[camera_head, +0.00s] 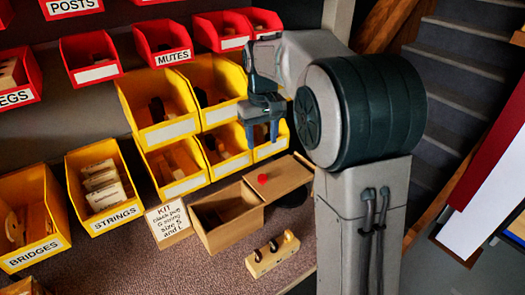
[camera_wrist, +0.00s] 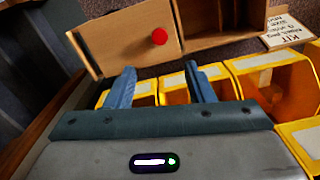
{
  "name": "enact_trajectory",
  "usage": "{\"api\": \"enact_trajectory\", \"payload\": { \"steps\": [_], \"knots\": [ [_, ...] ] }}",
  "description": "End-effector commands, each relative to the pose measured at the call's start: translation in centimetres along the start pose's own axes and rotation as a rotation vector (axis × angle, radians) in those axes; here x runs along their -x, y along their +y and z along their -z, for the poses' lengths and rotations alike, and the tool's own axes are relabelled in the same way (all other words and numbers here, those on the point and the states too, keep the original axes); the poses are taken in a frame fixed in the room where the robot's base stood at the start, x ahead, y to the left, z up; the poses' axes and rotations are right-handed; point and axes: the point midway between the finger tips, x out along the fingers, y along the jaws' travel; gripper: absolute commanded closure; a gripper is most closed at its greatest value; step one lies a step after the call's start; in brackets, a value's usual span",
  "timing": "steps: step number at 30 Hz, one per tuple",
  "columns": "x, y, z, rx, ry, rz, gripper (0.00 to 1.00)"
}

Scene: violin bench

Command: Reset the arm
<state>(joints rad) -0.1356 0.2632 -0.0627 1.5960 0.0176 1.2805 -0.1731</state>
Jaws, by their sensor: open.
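My gripper (camera_head: 262,132) hangs in front of the yellow bins, above the bench, with my arm coming in from the right. In the wrist view, its two blue fingers (camera_wrist: 157,88) are apart with nothing between them. Beyond the fingertips in that view is a wooden box with a lid (camera_wrist: 115,42) bearing a red knob (camera_wrist: 159,36). In the head view the lid (camera_head: 284,177) and its red knob (camera_head: 263,178) lie to the right of the box's open compartment (camera_head: 205,233). The gripper touches none of these.
A kit sign (camera_head: 170,222) stands left of the box. A wooden block with several dark pegs (camera_head: 272,258) sits in front. Yellow bins hold strings (camera_head: 102,185) and bridges (camera_head: 32,220); red bins, one marked mutes (camera_head: 163,42), hang above. Stairs (camera_head: 455,85) are at right.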

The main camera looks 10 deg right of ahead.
Motion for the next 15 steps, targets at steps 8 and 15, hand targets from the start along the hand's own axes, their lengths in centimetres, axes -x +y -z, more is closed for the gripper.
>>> {"api": "enact_trajectory", "payload": {
  "steps": [8,15],
  "knots": [
    [1.24,0.03,-0.01,-0.001,0.0,0.0,0.51],
    [1.25,0.04,-0.11,-0.002,0.0,0.0,0.51]
  ]
}}
